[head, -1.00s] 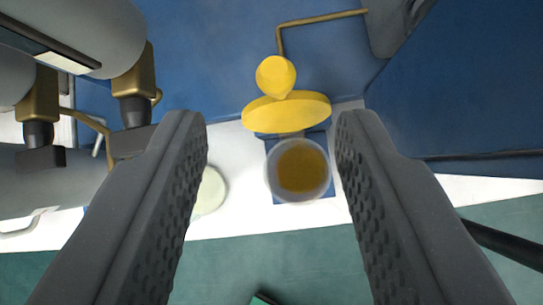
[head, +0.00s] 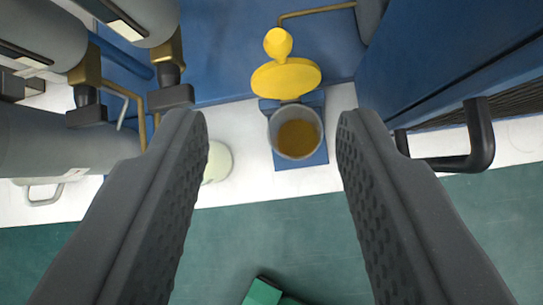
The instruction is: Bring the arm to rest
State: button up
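My gripper (head: 270,130) is open, with its two dark textured fingers wide apart in the head view. Nothing is held between them. Beyond the gap stands a clear cup (head: 297,133) with amber contents, on a blue square base (head: 305,160). A yellow knob and disc (head: 286,78) sit just above the cup, against the blue panel. The fingers appear apart from all of these.
Grey cylinders (head: 50,150) with brass valves (head: 165,75) and dark knobs fill the left. A pale round object (head: 216,162) lies on the white ledge (head: 240,180). A black handle (head: 470,145) juts out at right. Green floor (head: 400,230) lies below, with a green block (head: 262,292).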

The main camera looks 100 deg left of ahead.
jog(key=w+d+r+t+h+b, duration=0.1)
jog(key=w+d+r, duration=0.15)
jog(key=r, duration=0.25)
jog(key=w+d+r+m+t+b, duration=0.1)
jog(key=w+d+r, duration=0.15)
jog(key=r, duration=0.25)
jog(key=w+d+r+t+h+b, duration=0.1)
jog(key=w+d+r, duration=0.15)
jog(key=r, duration=0.25)
jog(key=d+r+m+t+h+b, duration=0.15)
jog(key=d+r, duration=0.25)
jog(key=r, duration=0.6)
jog(key=d+r+t+b, duration=0.1)
jog(key=d+r+b, duration=0.15)
jog(key=r, duration=0.65)
jog(key=s+d+r+m+t+h+b, duration=0.1)
jog(key=s+d+r, duration=0.35)
jog(key=r, duration=0.55)
jog(key=s+d+r+m+t+h+b, duration=0.1)
jog(key=s+d+r+b, duration=0.15)
jog(key=s+r, duration=0.5)
jog(key=s+d+r+b, duration=0.2)
jog(key=s+d+r, duration=0.1)
jog(key=s+r, duration=1)
jog(key=shift+s+d+r+t+y+b, duration=0.3)
jog(key=shift+s+t+y, duration=0.15)
jog(key=shift+s, duration=0.7)
